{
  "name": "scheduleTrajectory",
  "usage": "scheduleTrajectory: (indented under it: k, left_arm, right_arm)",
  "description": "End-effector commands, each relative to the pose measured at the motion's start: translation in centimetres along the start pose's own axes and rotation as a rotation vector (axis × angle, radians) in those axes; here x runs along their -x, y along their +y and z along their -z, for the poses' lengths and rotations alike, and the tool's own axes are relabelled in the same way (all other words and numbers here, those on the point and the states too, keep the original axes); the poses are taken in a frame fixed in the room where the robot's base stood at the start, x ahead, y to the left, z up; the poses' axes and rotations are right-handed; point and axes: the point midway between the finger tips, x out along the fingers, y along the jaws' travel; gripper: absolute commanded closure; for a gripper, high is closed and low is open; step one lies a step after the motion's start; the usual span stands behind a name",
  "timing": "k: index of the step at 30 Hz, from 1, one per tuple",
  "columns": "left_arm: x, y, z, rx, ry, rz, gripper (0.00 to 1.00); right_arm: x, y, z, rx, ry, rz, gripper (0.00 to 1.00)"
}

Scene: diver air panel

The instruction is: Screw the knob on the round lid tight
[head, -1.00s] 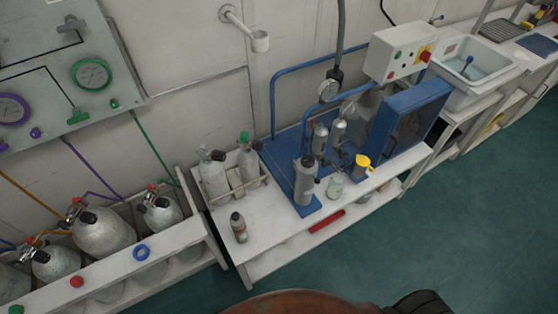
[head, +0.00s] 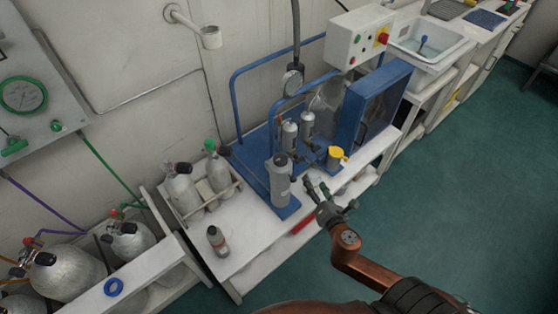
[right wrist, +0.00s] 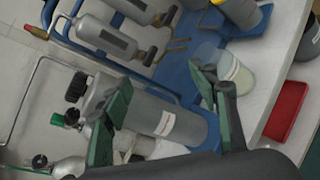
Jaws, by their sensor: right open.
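A grey upright cylinder (head: 281,184) stands on the blue base at the bench's front, with a dark round top and knob (head: 281,160). In the right wrist view the cylinder (right wrist: 165,118) lies across the picture with a black knob (right wrist: 76,88) at its top end. I take this for the round lid's knob; its thread is too small to judge. My right gripper (head: 316,187) is open and empty, just right of the cylinder and apart from the knob. Its two fingers (right wrist: 163,82) show spread in the right wrist view. My left gripper is not in view.
A clear labelled jar (right wrist: 238,76) stands close by the right fingers. A yellow-topped cup (head: 337,156), small cylinders (head: 289,136) and a blue frame (head: 236,95) crowd the bench. A bottle (head: 217,240) stands at the front left. A red object (right wrist: 286,110) lies below.

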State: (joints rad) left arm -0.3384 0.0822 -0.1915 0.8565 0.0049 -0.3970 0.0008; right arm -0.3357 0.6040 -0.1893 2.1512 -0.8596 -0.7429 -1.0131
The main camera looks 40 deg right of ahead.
Motion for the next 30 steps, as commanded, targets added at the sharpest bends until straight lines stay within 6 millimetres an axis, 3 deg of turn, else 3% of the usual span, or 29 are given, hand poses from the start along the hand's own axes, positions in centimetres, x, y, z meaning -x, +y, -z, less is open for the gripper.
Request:
scheduleTrajectory:
  k: [3, 12, 15, 20, 30]
  left_arm:
    - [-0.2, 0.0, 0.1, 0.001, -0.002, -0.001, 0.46]
    - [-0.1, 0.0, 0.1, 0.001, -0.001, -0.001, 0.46]
    - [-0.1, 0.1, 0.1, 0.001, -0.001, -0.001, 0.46]
    - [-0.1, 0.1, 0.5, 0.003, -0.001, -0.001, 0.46]
    - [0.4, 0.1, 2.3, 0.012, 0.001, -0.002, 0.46]
  right_arm:
    - [1.4, 3.4, -2.2, 0.063, -0.046, -0.063, 0.46]
    - [0.6, 9.8, -1.1, 0.578, -0.091, -0.306, 0.46]
    - [0.6, 10.9, -0.5, 0.691, -0.105, -0.355, 0.46]
    - [-0.5, 11.9, -0.2, 0.738, -0.113, -0.378, 0.46]
    - [-5.2, 13.6, 0.0, 0.733, -0.112, -0.374, 0.46]
